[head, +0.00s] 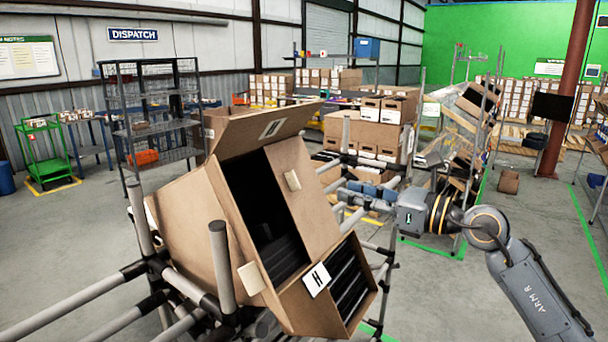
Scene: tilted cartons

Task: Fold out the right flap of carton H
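Carton H (170,222) is a brown carton tilted on a pipe rack, with a white H label (317,280) low on its front. Its top flap (262,130) stands up and outward. The right flap (303,205), a brown panel with a pale tag (292,180), slants along the right of the dark opening and seems to cover part of it. Another pale tag (251,278) sits at the lower left. My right gripper (345,190) is just right of the right flap, pointing left. Whether it touches the flap and how its fingers stand is unclear. My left gripper is out of view.
Grey pipe rails with an upright post (222,265) surround the carton at left and front. A stack of cartons (375,125) stands behind, with a cluttered rack (465,125) to its right. A wire shelf (155,110) stands at back left. The floor at right is mostly open.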

